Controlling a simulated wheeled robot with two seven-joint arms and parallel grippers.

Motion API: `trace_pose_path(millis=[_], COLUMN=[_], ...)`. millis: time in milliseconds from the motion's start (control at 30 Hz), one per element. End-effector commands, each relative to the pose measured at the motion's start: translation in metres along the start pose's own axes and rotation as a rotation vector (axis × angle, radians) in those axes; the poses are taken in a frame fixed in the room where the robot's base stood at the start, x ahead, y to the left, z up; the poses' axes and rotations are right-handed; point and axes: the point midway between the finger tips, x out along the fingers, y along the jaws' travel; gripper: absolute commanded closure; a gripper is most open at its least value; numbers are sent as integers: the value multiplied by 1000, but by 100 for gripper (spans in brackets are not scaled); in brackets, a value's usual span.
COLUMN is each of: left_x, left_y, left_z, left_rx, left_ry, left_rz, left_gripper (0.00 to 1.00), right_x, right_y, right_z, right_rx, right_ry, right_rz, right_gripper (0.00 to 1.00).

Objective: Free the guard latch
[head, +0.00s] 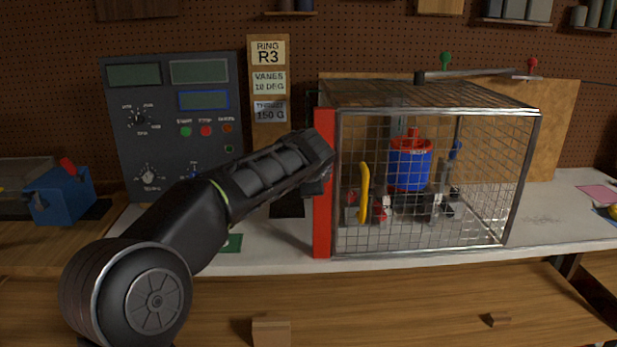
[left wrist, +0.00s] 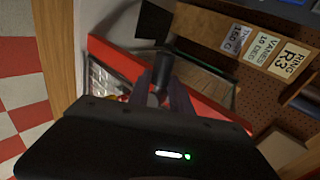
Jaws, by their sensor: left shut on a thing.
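The wire-mesh guard (head: 430,112) stands on the white bench top, with a red post (head: 323,235) along its front left edge. Inside it are a blue rotor body with a red top (head: 410,165) and a yellow upright part (head: 363,190). My left gripper (head: 326,172) is at the red post's left side, its fingertips hidden in the head view. In the left wrist view, the fingers (left wrist: 160,88) are closed around a dark knob (left wrist: 162,62) beside the red post (left wrist: 110,55); it looks like the guard latch. My right gripper is in neither view.
A grey control panel (head: 175,75) stands behind my left arm. A label board (head: 268,90) is just left of the guard. A blue box (head: 60,195) sits far left. The bench right of the guard is mostly clear.

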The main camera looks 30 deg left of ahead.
Motion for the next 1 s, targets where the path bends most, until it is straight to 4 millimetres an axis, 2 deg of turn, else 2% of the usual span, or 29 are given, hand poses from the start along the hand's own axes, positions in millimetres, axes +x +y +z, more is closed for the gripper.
trace_pose_path(millis=[300, 700, 733, 1000], left_x=[-3, -3, -3, -2], left_y=[-4, -4, -4, -4], left_z=[-3, -3, -3, -3], left_rx=[88, 96, 96, 94], left_ry=[-54, -58, -58, -59], left_rz=[-4, -4, -4, -2], left_gripper=[100, 100, 74, 53], right_x=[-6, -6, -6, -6], right_y=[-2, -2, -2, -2], right_z=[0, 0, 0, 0], right_rx=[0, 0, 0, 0], right_ry=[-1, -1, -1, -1], right_rz=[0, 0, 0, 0], right_gripper=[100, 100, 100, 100])
